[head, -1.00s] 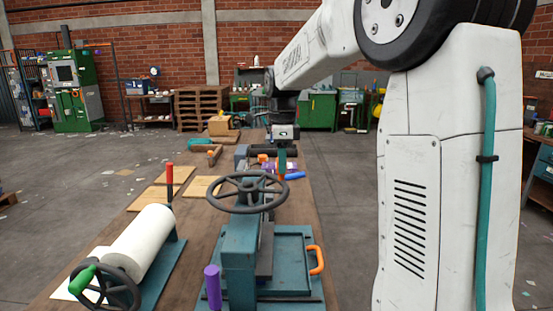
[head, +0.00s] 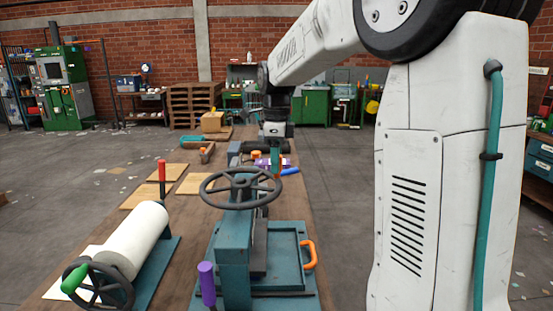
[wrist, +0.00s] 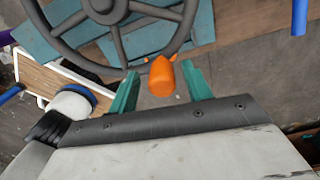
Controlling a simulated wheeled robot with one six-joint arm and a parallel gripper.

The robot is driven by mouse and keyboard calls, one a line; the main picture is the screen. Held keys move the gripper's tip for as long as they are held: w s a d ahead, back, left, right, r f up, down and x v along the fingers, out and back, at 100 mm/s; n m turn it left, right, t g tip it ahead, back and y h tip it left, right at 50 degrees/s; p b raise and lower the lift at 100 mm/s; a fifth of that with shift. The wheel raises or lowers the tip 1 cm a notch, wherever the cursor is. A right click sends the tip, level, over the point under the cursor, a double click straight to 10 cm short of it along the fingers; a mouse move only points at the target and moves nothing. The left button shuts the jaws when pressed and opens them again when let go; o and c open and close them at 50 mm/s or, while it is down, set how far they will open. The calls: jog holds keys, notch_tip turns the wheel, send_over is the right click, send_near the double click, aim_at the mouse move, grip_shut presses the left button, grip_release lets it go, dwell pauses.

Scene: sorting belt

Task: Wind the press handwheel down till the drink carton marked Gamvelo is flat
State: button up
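The press (head: 236,262) is a teal frame on the bench with a dark spoked handwheel (head: 243,188) on top. The handwheel (wrist: 118,40) fills the upper left of the wrist view. An orange knob (wrist: 162,76) shows by its near rim there; it also shows past the wheel in the head view (head: 257,155). My gripper (head: 275,160) hangs just beyond the wheel. In the wrist view its two teal fingers (wrist: 160,68) are apart, with the orange knob between them in the picture. I cannot tell whether they touch it. I cannot make out the Gamvelo carton.
A white roller (head: 138,238) with its own green-handled crank wheel stands left of the press.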

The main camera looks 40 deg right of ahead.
jog(key=shift+d, duration=0.1)
notch_tip(320, 180, up, 8)
jog(key=shift+f, duration=0.1)
dwell(0.4)
jog(key=n, duration=0.2)
jog(key=f+n, duration=0.1)
jog(key=shift+n, duration=0.4)
notch_tip(320, 180, down, 8)
jog(key=shift+r, duration=0.2)
grip_shut()
